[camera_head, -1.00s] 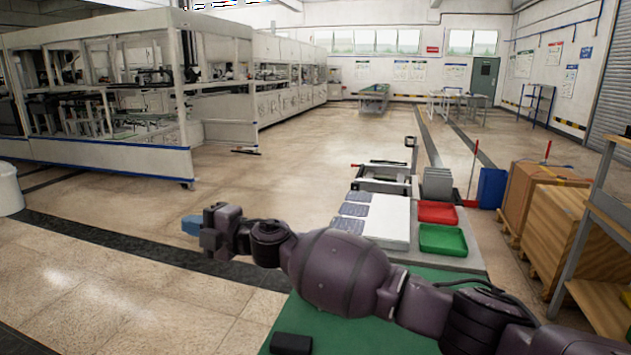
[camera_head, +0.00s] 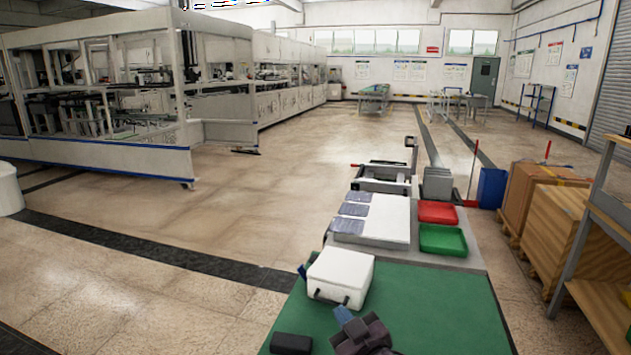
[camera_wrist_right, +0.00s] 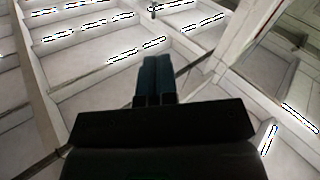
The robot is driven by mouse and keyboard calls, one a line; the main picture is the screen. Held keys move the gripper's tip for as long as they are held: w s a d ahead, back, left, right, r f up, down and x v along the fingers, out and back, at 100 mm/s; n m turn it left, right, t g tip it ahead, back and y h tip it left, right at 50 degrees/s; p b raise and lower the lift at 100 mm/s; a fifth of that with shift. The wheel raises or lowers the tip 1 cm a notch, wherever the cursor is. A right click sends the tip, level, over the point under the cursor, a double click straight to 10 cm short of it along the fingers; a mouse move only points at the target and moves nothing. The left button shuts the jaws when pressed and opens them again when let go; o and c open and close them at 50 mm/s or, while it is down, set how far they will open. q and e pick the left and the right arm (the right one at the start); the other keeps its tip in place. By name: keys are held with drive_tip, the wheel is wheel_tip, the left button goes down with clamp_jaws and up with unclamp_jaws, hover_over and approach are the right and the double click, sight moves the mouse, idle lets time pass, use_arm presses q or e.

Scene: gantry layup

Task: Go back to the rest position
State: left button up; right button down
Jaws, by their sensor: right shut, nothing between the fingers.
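My right gripper (camera_head: 343,314) shows at the bottom of the head view, with blue fingertips, over the green mat (camera_head: 440,300). In the right wrist view its two fingers (camera_wrist_right: 155,80) lie side by side, shut and empty, with the ceiling and its lights behind them. Most of the right arm is out of the head view. My left gripper is in neither view.
A white box (camera_head: 340,275) stands on the mat just beyond the gripper. A black block (camera_head: 291,343) lies at the mat's front left. Behind are a white board (camera_head: 388,220), a red tray (camera_head: 437,212) and a green tray (camera_head: 443,240). Wooden crates (camera_head: 555,205) stand at right.

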drive_tip(key=s+d+f+m+g+h, duration=0.1)
drive_tip(key=s+d+f+m+h, duration=0.1)
drive_tip(key=s+d+f, duration=0.5)
drive_tip(key=s+d+f+m+g+h, duration=0.2)
drive_tip(key=s+d+f, duration=0.5)
drive_tip(key=s, duration=0.5)
drive_tip(key=s+d+f+m+g+h, duration=0.2)
drive_tip(key=s+d+f+m+h, duration=0.1)
drive_tip(key=s+d+f, duration=0.5)
drive_tip(key=s+f, duration=0.1)
drive_tip(key=s, duration=0.1)
drive_tip(key=shift+s+m+h, duration=0.3)
drive_tip(key=shift+h, duration=0.1)
